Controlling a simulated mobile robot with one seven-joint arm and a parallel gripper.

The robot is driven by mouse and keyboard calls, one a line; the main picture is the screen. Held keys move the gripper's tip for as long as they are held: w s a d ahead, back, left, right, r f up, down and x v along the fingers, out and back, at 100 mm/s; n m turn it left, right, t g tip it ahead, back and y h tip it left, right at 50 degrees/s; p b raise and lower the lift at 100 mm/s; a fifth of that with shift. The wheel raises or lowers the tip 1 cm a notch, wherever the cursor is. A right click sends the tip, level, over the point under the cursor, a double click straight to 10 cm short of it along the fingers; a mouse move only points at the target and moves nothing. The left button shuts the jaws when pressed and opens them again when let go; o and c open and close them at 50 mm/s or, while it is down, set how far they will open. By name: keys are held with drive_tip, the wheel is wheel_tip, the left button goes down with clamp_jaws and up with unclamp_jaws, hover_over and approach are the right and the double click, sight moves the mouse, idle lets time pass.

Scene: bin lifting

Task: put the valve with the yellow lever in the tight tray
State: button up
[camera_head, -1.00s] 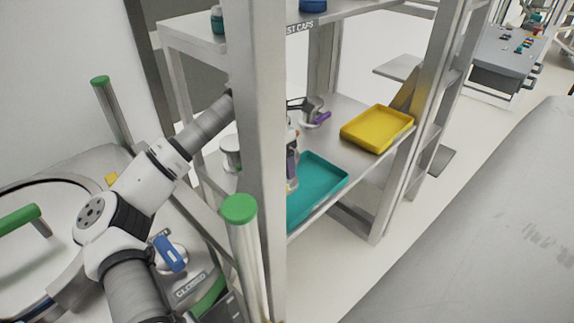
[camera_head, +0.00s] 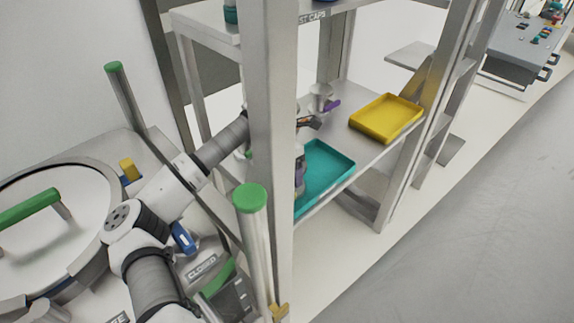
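I cannot make out a valve with a yellow lever; part of the shelf is hidden behind the post and my arm. A grey valve (camera_head: 321,96) with a purple lever stands at the back of the middle shelf. A teal tray (camera_head: 335,163) lies at the shelf's front, and a yellow tray (camera_head: 386,118) lies farther right. Which one is the tight tray is not clear. My arm passes behind the post. What seems to be my gripper (camera_head: 310,122), dark with a bit of orange, shows just right of the post, near the purple-lever valve. Its fingers are too small to read.
The upright shelf post (camera_head: 272,110) stands in front of my arm. A green-capped post (camera_head: 250,200) is close to it. A round lidded vessel (camera_head: 55,235) with a green handle and a blue lever (camera_head: 184,238) are at left. Bare shelf lies between the trays.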

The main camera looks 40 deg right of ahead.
drive_tip(key=o, duration=1.6)
drive_tip(key=shift+c, duration=0.2)
drive_tip(key=shift+r, duration=0.55)
wheel_tip(320, 180, up, 11)
drive_tip(key=a+b, duration=0.1)
drive_tip(key=b, duration=0.3)
drive_tip(key=shift+a, duration=0.2)
